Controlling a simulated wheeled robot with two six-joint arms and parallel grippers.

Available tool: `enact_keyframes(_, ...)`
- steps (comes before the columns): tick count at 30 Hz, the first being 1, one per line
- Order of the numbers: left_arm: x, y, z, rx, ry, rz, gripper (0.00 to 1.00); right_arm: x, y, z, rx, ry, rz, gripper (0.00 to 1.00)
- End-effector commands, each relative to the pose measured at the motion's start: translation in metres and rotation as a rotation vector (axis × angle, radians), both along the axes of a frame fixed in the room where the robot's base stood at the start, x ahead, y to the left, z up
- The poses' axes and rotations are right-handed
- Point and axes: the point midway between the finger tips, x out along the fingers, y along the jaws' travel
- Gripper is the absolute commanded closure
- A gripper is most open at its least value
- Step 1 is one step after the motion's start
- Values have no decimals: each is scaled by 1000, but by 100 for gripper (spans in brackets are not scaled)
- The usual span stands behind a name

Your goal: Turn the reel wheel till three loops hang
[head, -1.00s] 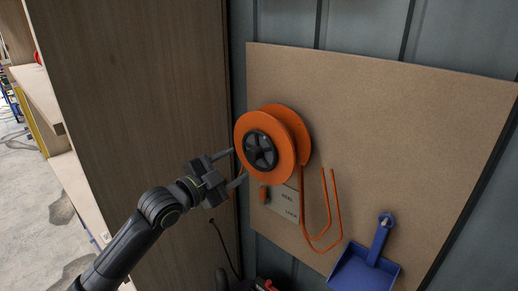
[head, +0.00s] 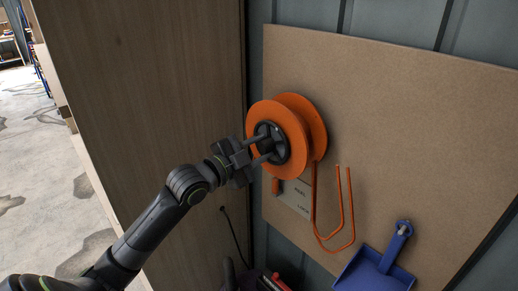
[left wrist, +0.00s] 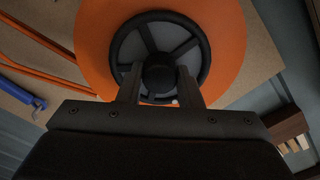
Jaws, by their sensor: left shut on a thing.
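The orange reel (head: 310,126) is mounted on a brown board. Its black spoked wheel (head: 283,147) faces my left arm, and it also shows in the left wrist view (left wrist: 194,38). My left gripper (head: 262,150) is at the wheel, its fingers (left wrist: 158,82) shut on the black hub (left wrist: 159,72) at the wheel's centre. A grey label plate (head: 297,197) with an orange lever (head: 276,186) sits under the reel. My right gripper is not in view.
The board (head: 400,120) has clear room right of the reel. A blue dustpan (head: 368,273) hangs at the lower right. A wooden panel (head: 150,90) stands close on the left. Dark items and a black cable lie below.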

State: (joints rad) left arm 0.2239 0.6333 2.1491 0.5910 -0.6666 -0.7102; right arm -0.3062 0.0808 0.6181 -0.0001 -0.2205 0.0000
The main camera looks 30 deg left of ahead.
Motion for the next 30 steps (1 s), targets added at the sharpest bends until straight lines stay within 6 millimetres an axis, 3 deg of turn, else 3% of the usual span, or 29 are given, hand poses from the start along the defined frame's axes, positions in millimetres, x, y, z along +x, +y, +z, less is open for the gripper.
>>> enact_keyframes(14, 0, 1, 0, -90, 36, 2, 91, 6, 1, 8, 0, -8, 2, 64)
enact_keyframes(30, 0, 0, 1, -536, 193, 3, 91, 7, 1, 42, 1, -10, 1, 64)
